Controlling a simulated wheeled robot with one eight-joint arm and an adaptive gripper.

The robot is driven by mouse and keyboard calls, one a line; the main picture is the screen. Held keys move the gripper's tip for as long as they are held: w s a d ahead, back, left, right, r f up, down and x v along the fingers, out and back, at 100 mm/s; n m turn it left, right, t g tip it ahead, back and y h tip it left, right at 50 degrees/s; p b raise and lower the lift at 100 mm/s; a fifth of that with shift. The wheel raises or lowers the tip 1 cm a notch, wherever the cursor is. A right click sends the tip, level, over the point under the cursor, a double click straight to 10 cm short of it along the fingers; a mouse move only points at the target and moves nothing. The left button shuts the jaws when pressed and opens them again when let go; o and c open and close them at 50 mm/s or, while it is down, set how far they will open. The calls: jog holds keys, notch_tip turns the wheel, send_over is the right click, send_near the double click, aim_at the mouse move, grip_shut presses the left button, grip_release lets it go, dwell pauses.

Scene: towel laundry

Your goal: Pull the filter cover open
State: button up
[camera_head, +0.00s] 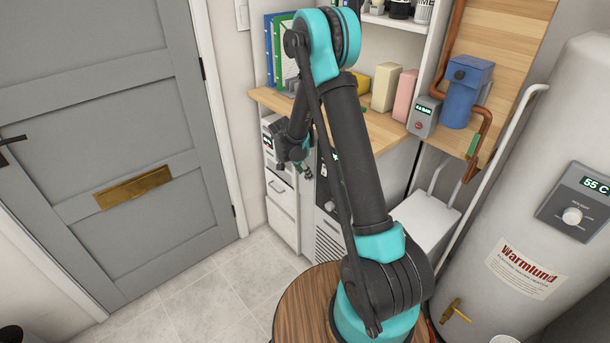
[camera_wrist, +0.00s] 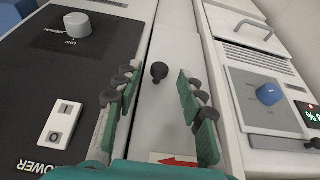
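A narrow white panel (camera_wrist: 170,115) with a round black knob (camera_wrist: 159,71) and a red arrow (camera_wrist: 178,161) shows in the wrist view; it appears to be the filter cover. The panel looks closed, though its edges are partly hidden. My gripper (camera_wrist: 159,75) is open, with one green-padded finger on each side of the knob. Neither finger visibly touches it. In the head view my gripper (camera_head: 293,168) is beside the white and black appliances below the wooden counter; the knob cannot be made out there.
A black control panel (camera_wrist: 100,75) with a dial and power switch lies left of the white panel. A white unit (camera_wrist: 232,60) with a blue dial lies right. In the head view, a wooden counter (camera_head: 384,130) is above, a water heater (camera_head: 535,180) stands right, and tiled floor (camera_head: 195,295) is clear.

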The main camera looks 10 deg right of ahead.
jog(key=shift+x, duration=0.75)
grip_shut()
